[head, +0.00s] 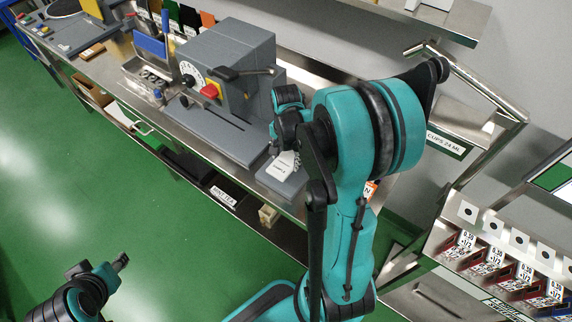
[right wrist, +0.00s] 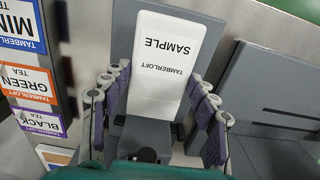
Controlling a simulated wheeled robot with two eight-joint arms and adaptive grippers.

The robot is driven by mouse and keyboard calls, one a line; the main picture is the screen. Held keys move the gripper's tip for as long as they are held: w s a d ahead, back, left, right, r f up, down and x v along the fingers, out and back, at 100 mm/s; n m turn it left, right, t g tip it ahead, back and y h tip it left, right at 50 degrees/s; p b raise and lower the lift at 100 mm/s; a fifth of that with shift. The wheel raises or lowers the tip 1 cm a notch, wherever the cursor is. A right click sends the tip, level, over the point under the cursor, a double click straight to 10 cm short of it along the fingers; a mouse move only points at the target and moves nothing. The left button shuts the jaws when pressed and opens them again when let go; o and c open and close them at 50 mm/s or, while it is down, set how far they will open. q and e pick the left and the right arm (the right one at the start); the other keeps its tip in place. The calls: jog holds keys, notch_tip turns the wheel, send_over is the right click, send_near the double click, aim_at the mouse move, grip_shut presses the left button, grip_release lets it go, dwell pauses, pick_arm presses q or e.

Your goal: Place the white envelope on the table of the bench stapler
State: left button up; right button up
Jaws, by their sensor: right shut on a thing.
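The white envelope (head: 283,164), printed SAMPLE and TAMBERLOFT, is between the fingers of my right gripper (head: 287,128). In the right wrist view the envelope (right wrist: 165,70) lies flat in front of a grey plate (right wrist: 122,50), with the purple-padded fingers of my right gripper (right wrist: 160,112) at its two sides. In the head view it is over a small grey plate (head: 291,186) at the bench edge; whether it touches is unclear. I cannot tell whether this plate is the stapler's table. My left gripper (head: 98,268) is empty, fingers apart, over the floor.
A large grey machine (head: 235,55) with a dial, red knob and lever stands left of my right gripper; its slotted base (right wrist: 275,100) shows in the right wrist view. Tea packs (right wrist: 25,85) line the back. A metal rack (head: 490,235) stands at the right.

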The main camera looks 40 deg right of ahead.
aim_at(286, 161)
notch_tip(286, 161, down, 3)
jog(key=shift+f+b, duration=0.15)
jog(key=shift+b, duration=0.3)
jog(key=shift+f, duration=0.2)
jog(key=o, duration=0.9)
jog(key=shift+o, duration=0.2)
jog(key=shift+r, duration=0.15)
